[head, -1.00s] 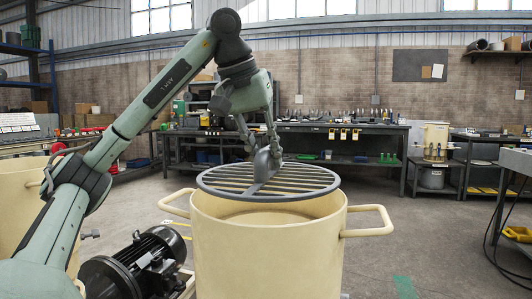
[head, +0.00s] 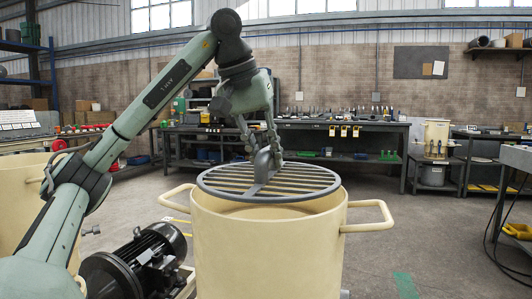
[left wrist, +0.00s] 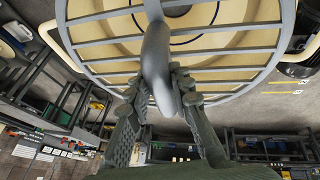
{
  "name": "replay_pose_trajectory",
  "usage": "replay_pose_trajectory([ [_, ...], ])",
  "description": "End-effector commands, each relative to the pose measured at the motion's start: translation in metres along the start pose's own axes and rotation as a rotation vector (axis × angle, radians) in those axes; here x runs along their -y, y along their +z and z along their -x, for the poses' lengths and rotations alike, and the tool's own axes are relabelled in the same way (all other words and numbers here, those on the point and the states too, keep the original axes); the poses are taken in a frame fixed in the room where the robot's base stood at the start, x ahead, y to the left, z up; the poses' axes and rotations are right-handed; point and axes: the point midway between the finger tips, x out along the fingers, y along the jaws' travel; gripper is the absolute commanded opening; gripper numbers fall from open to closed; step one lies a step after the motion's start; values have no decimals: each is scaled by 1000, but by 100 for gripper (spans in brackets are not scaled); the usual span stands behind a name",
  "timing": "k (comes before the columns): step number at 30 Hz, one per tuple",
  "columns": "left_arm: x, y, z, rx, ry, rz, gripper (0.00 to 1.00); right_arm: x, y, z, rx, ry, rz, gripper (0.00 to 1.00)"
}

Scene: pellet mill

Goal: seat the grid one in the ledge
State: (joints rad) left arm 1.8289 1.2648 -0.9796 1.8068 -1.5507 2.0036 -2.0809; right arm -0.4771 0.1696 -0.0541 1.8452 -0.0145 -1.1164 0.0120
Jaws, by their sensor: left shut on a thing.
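The grid (head: 268,199) is a round grey grate of parallel bars with an upright curved handle (head: 262,166). My left gripper (head: 262,148) is shut on that handle from above. The grid hangs roughly level over the mouth of a cream drum (head: 270,250), with a small gap visible at the right. In the left wrist view, the handle (left wrist: 157,58) is between the fingers and the grid's rim (left wrist: 283,50) lies over the cream drum. The ledge inside the drum cannot be made out clearly. My right gripper is not in view.
The drum has a loop handle on each side, the right one (head: 370,228) sticking out. A dark motor (head: 137,262) stands at the lower left. Workbenches (head: 345,125) line the back wall.

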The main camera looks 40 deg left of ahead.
Motion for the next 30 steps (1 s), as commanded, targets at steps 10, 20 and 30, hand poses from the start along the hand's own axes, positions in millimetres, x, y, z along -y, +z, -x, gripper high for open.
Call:
replay_pose_trajectory([
  [10,0,-1,1,-4,3,1,0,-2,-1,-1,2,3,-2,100],
  [20,2,3,-8,-3,2,1,0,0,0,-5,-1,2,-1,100],
  [30,2,4,-9,-4,3,1,0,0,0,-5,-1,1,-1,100],
])
